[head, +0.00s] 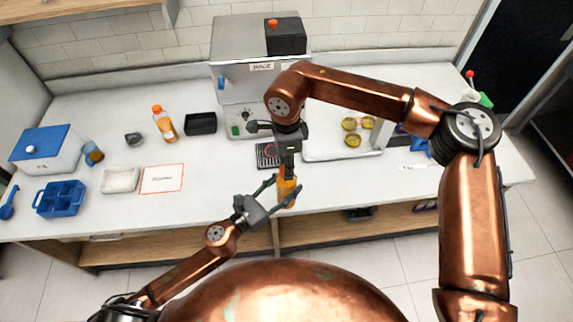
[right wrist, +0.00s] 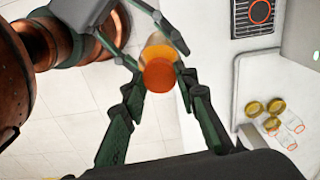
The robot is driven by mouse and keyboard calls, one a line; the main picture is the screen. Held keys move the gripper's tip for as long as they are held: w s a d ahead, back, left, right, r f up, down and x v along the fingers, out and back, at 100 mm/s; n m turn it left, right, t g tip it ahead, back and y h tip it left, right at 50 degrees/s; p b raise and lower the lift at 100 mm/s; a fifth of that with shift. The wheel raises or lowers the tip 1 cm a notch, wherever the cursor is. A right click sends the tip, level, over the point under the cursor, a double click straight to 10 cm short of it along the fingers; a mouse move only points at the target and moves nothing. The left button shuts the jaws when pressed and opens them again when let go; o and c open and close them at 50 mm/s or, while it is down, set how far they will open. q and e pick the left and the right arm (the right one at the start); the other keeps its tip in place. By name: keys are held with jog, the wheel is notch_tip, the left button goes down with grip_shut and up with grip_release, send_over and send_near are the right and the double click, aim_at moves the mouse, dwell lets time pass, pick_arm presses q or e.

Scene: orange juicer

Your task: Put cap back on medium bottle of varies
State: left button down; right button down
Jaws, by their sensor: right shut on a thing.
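An orange juice bottle (head: 287,192) is in front of the counter's front edge, between the fingers of my left gripper (head: 283,190). The left fingers also show on either side of the bottle (right wrist: 160,52) in the right wrist view. My right gripper (head: 287,168) is directly above, pointing down. In the right wrist view an orange cap (right wrist: 158,76) sits between the right fingertips, which are shut on it. The cap lines up over the bottle top; I cannot tell whether it is seated. Another juice bottle (head: 166,127) with an orange cap stands on the left of the counter.
A juicer machine (head: 235,85) stands at the back. A black tray (head: 201,123), white tray (head: 104,180), blue divided tray (head: 60,197) and blue-lidded box (head: 40,152) are on the left. A white tray (head: 325,152) with yellow pieces is on the right. Bare counter (head: 215,165) lies left of the grippers.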

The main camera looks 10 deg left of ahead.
jog(key=m, duration=0.4)
jog(key=shift+a, duration=0.1)
jog(key=m, duration=1.1)
jog(key=shift+m, duration=0.4)
jog(key=m, duration=1.1)
jog(key=shift+m, duration=0.4)
jog(key=m, duration=0.4)
jog(key=shift+m, duration=0.3)
jog(key=c, duration=1.4)
grip_release()
jog(key=shift+c, duration=0.2)
